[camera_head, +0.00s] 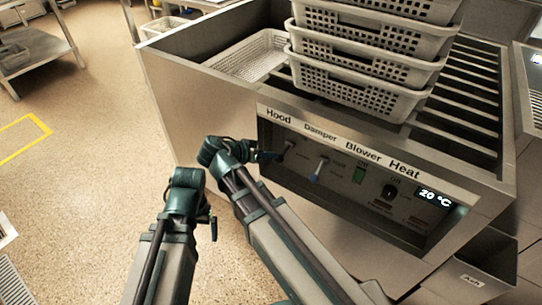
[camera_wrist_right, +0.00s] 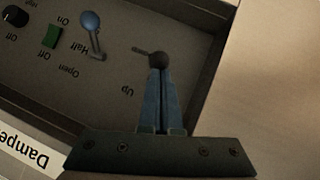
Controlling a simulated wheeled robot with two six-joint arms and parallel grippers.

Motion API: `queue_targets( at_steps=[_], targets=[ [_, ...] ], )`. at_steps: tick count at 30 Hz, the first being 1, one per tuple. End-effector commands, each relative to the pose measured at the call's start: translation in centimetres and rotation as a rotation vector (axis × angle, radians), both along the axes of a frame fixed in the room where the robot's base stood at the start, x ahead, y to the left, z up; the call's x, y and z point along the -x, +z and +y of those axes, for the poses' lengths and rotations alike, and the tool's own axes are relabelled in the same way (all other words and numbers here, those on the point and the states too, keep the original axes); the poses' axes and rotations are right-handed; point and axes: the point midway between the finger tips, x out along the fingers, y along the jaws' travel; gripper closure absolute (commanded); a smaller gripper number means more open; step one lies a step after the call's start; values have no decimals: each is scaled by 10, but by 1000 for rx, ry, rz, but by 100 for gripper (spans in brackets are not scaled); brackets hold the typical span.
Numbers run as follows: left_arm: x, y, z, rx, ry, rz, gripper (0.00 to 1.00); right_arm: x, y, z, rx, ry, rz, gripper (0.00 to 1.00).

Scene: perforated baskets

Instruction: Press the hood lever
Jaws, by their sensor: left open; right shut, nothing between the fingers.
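The hood lever (camera_head: 289,144) is a short lever with a dark ball knob, under the "Hood" label at the left end of the control panel. In the right wrist view the dark knob (camera_wrist_right: 158,59) is directly in front of my fingertips, with its thin shaft pointing left. My right gripper (camera_head: 274,156) is shut and empty, its tips at the lever; it also shows in the wrist view (camera_wrist_right: 160,75). I cannot tell whether the tips touch the knob. My left gripper (camera_head: 212,222) is open, lower left of the panel and away from it.
The panel also carries a blue damper lever (camera_head: 319,169), a green blower switch (camera_head: 359,174), a black heat knob (camera_head: 389,191) and a "20 °C" display (camera_head: 441,198). Stacked perforated baskets (camera_head: 361,77) stand above it. Open floor (camera_head: 110,125) lies to the left.

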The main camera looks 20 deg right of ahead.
Motion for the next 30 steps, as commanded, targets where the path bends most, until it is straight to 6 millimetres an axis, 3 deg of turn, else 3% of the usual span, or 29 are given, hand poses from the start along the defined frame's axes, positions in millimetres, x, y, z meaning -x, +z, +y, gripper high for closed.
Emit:
queue_targets(
  at_steps=[1, 21, 30],
  targets=[
    [0, -6, 0, -1, 0, 0, 0, 1, -6, 1, 0, 0, 0, 100],
    [0, 15, 0, -1, 0, 0, 0, 0, 14, 0, -2, 0, 1, 100],
    [0, 14, 0, -1, 0, 0, 0, 0, 14, 0, -2, 0, 1, 100]
  ],
)
